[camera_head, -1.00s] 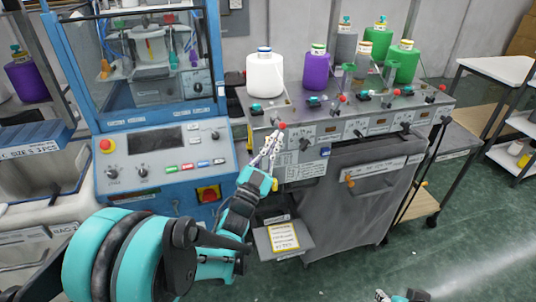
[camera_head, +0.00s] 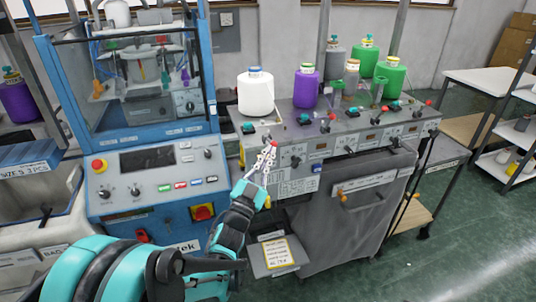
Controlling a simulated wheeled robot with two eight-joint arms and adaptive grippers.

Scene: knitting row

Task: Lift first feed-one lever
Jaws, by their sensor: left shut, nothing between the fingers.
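A grey machine panel (camera_head: 291,185) carries a row of small levers with red knobs. The leftmost red knob (camera_head: 268,138) is at the panel's top front edge, and most of its lever is hidden behind my fingers. My left gripper (camera_head: 267,150) is shut and empty, tilted up, with its tips right at or just below this knob. I cannot tell whether they touch. Other red-knobbed levers stand farther right, such as one beside the purple cone (camera_head: 331,116) and one at the far right end (camera_head: 429,103). My right gripper is not in view.
A white yarn cone (camera_head: 256,93), a purple cone (camera_head: 306,87) and green cones (camera_head: 389,77) stand on the machine top behind the levers. A blue-framed machine (camera_head: 150,170) with buttons stands close on the left. A white table (camera_head: 490,77) is at the right.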

